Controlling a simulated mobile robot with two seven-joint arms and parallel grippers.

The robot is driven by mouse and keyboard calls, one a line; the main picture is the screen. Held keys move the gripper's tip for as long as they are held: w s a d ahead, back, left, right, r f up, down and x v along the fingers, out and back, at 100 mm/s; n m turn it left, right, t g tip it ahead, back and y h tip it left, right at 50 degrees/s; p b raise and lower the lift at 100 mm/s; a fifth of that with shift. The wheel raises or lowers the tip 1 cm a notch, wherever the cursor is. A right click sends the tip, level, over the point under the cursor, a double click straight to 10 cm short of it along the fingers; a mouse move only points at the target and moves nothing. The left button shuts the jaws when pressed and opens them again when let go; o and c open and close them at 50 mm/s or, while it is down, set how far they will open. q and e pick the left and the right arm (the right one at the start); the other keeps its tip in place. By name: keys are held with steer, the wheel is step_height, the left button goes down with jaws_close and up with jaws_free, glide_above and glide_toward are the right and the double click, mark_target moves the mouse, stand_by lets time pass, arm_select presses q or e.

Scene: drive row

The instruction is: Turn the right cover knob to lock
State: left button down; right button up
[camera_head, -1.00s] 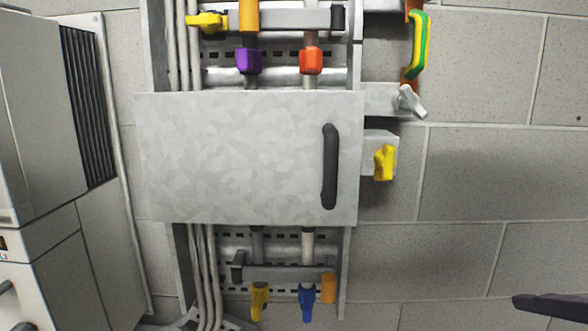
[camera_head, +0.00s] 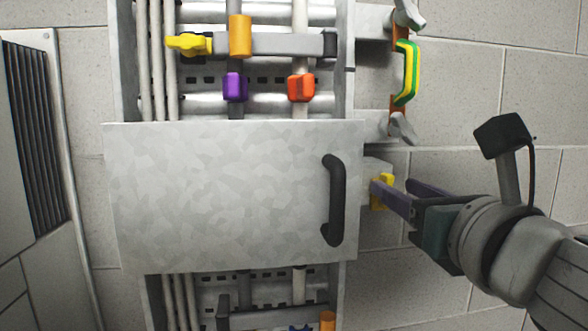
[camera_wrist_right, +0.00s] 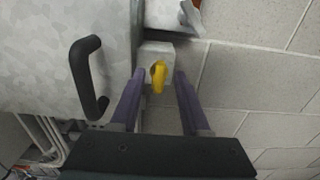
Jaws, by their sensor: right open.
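The yellow knob (camera_head: 377,192) sits on a small grey box at the right edge of the grey cover (camera_head: 220,195). In the head view my right gripper (camera_head: 392,187) reaches in from the right and its near finger partly hides the knob. In the right wrist view the yellow knob (camera_wrist_right: 159,76) shows upright between the two open purple fingers (camera_wrist_right: 160,80), with a gap on each side. I cannot tell whether the fingertips reach around the knob in depth. My left gripper is not in view.
A black handle (camera_head: 333,200) stands out from the cover, left of the knob. A grey lever (camera_head: 402,128) and a green-yellow handle (camera_head: 407,73) are above the knob. Orange, purple and red parts sit above the cover.

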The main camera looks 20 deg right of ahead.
steer(key=shift+x, duration=1.2)
steer(key=shift+c, duration=0.3)
jaws_close()
